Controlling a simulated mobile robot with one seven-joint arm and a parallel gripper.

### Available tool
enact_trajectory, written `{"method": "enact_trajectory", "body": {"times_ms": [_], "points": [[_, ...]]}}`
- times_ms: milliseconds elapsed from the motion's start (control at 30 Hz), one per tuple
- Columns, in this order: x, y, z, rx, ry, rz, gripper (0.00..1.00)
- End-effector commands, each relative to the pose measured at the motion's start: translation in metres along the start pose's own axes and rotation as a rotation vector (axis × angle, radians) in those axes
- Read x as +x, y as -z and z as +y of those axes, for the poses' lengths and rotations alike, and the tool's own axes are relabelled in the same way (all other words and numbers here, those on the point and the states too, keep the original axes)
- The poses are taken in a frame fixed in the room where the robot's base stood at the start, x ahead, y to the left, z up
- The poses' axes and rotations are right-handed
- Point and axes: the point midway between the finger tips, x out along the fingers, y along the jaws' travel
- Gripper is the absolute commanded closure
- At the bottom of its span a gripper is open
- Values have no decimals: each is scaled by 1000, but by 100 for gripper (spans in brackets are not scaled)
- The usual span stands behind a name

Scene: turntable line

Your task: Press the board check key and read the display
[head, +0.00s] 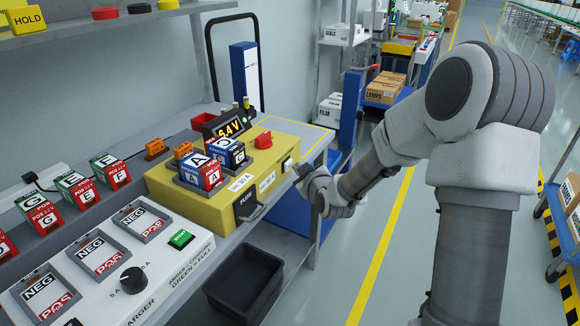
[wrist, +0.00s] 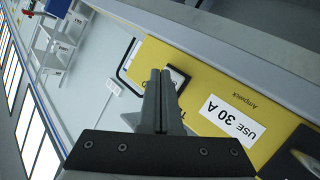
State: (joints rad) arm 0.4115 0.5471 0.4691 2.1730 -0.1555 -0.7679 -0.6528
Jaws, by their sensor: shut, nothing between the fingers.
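The yellow tester box (head: 160,187) stands on the bench, with a small display (head: 228,128) at its back. The display is lit in orange and appears to read 6.4 V. A small pale key in a black frame (head: 287,163) sits on the box's front face near its right end. My gripper (head: 297,170) is shut and empty, right by this key. In the wrist view the fingertips (wrist: 160,72) overlap the black-framed key (wrist: 177,77) and partly hide it. I cannot tell whether they touch it. Whether this is the board check key cannot be read.
Lettered blocks (head: 204,172) sit on the box, near a red knob (head: 263,140). A black handle (head: 250,208) sticks out of its front. The white charger (head: 190,262) with a green button (head: 181,239) lies to the left. A black bin (head: 245,282) is below.

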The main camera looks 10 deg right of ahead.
Motion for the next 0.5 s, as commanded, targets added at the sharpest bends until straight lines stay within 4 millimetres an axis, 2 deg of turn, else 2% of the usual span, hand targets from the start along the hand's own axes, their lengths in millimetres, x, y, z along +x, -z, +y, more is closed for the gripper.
{"method": "enact_trajectory", "body": {"times_ms": [500], "points": [[4, 3, -3, 0, 0, 0, 100]]}}
